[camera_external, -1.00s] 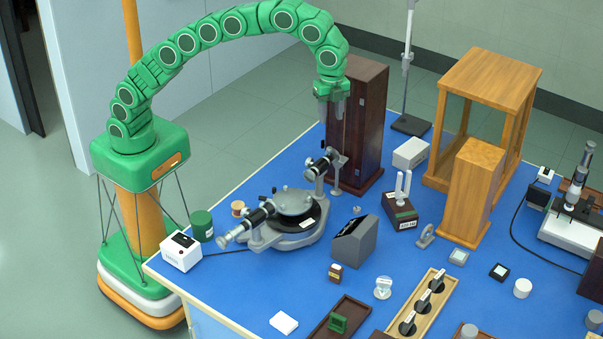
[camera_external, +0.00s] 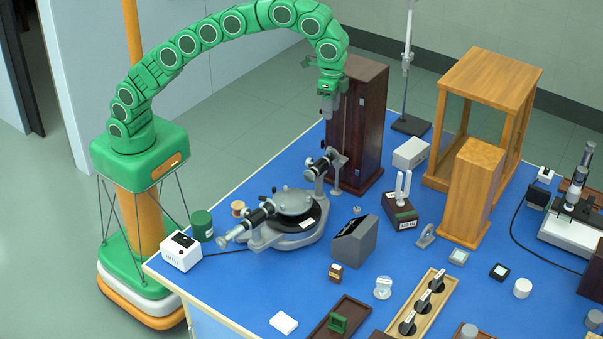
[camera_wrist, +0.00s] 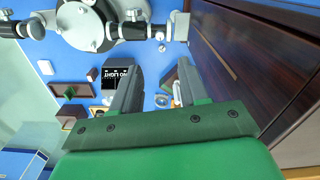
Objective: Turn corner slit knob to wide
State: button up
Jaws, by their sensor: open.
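The grey spectrometer (camera_external: 294,201) stands on the blue bench, with a round table and two tubes. Its far tube (camera_external: 319,166) points up and right toward a tall dark wooden cabinet (camera_external: 358,125). In the wrist view the spectrometer (camera_wrist: 83,27) is at the top left, and the end of this tube (camera_wrist: 160,32) lies beyond my fingertips. Which small part there is the slit knob I cannot tell. My gripper (camera_external: 326,115) points down, above the tube end and in front of the cabinet. In the wrist view my gripper (camera_wrist: 157,76) is open and empty, its fingers apart.
The dark cabinet (camera_wrist: 240,50) rises close along the right of the wrist view. A grey sloped box (camera_external: 355,243), a white control box (camera_external: 181,252) and a green can (camera_external: 202,226) stand around the spectrometer.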

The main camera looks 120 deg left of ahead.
aim_at(330, 148)
jog(key=shift+f+n, duration=0.55)
jog(key=shift+f, duration=1.6)
jog(key=shift+f+n, duration=0.6)
jog(key=shift+f, duration=1.55)
jog(key=shift+f+n, duration=0.55)
jog(key=shift+f, duration=1.6)
grip_shut()
